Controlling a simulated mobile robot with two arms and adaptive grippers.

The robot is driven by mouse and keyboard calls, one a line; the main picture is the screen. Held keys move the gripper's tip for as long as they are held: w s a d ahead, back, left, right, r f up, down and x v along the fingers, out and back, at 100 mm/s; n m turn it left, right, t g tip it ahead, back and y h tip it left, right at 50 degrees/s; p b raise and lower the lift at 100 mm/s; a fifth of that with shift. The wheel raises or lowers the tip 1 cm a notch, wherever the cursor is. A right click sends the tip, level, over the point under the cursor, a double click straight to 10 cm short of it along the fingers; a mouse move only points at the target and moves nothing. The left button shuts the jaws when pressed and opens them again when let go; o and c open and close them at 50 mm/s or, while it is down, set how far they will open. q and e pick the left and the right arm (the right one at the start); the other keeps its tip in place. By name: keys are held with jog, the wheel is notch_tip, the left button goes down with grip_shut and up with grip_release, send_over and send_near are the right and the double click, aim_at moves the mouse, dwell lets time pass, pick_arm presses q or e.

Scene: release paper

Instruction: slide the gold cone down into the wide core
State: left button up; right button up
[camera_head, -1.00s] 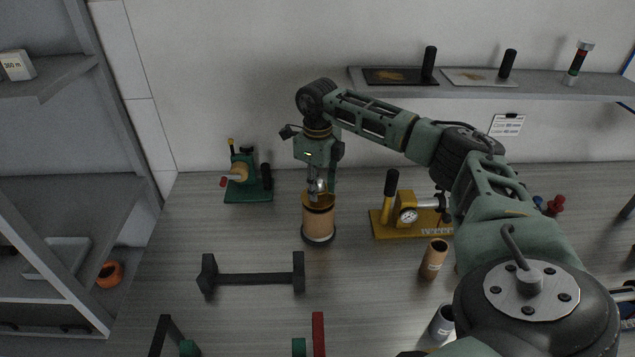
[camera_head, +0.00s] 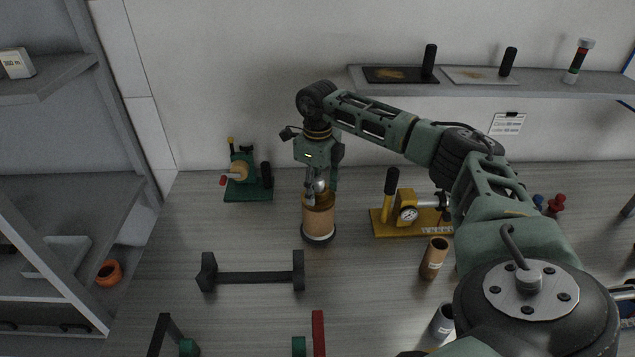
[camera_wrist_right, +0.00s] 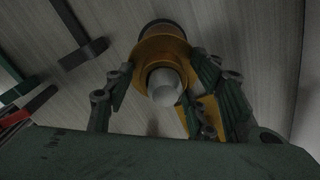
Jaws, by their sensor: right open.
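The gold cone (camera_head: 319,202) sits upright at the top of the wide core (camera_head: 318,222), a brown cardboard cylinder standing on a dark round base. How deep the cone reaches inside is hidden. In the right wrist view the gold cone (camera_wrist_right: 150,48) shows as a gold ring with a pale rounded knob (camera_wrist_right: 164,86) pointing at the camera. My right gripper (camera_head: 319,192) points down over the cone. Its fingers stand open on both sides of the knob, apart from it in the wrist view (camera_wrist_right: 165,95). My left gripper is not in view.
A yellow gauge stand (camera_head: 405,215) is close on the right. A smaller cardboard tube (camera_head: 433,260) stands in front of it. A green device (camera_head: 247,180) is at back left. A dark bar stand (camera_head: 253,278) lies front left. A wall shelf (camera_head: 455,90) hangs behind.

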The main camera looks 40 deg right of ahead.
notch_tip(320, 180, up, 12)
dwell(0.5)
dwell(0.4)
